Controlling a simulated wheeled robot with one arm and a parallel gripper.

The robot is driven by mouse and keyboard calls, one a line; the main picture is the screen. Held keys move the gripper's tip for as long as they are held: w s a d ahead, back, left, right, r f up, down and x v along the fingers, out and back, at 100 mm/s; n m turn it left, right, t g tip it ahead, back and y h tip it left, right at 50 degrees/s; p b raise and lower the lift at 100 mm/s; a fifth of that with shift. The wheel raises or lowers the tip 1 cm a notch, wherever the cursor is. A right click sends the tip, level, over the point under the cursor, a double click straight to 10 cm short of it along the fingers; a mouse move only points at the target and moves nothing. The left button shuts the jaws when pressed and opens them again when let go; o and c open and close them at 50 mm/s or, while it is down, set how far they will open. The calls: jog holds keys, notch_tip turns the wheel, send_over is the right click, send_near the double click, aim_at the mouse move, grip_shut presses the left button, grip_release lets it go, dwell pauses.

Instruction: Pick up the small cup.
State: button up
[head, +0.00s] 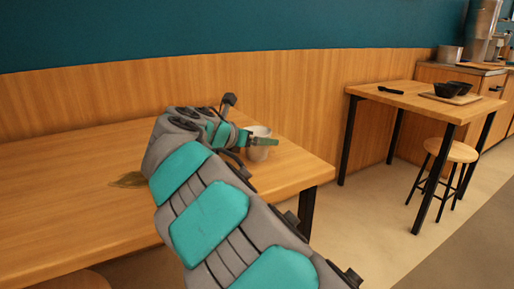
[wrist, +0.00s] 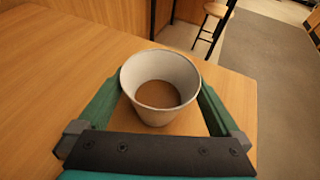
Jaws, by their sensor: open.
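The small cup (wrist: 160,112) is whitish and stands upright on the wooden table (wrist: 50,60), with brown contents or a brown bottom showing inside. In the head view the cup (head: 259,150) is near the right end of the table, partly hidden by my gripper (head: 262,141). In the wrist view my gripper (wrist: 157,95) is open, with one green finger on each side of the cup. The fingers look very close to the cup's sides; I cannot tell whether they touch it.
A leaf-like brown item (head: 128,180) lies on the table left of my arm. A second table (head: 405,97) at the right holds a tray (head: 452,98) with dark bowls (head: 445,89). A stool (head: 452,150) stands by it. The wood-panelled wall (head: 120,95) runs behind the table.

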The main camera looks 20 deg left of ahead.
jog(key=c, duration=1.2)
